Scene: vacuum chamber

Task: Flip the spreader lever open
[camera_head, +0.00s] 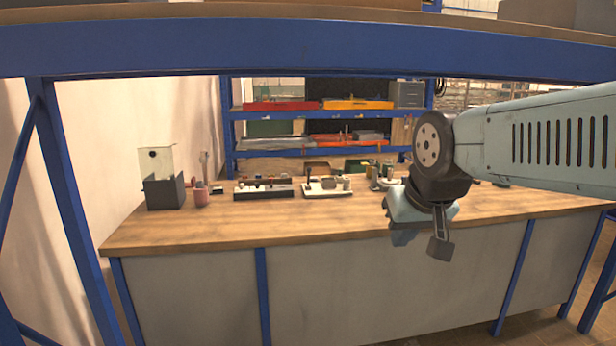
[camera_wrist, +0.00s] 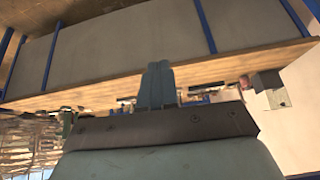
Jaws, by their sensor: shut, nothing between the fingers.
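My gripper (camera_head: 403,237) hangs at the front edge of the workbench (camera_head: 235,236), right of the middle in the head view. Its two fingers are shut together and empty; they also show in the wrist view (camera_wrist: 158,84), against the bench edge. I cannot make out the spreader lever for certain. Small fixtures stand toward the back of the bench: a white-based one (camera_head: 327,187) and a dark and white one (camera_head: 263,189) to its left. Small dark and metal items (camera_head: 383,178) sit just left of my wrist, which hides part of the bench behind it.
A blue shelf rack (camera_head: 228,140) with coloured boxes is behind. A blue beam (camera_head: 300,50) crosses above. The bench's front strip is clear.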

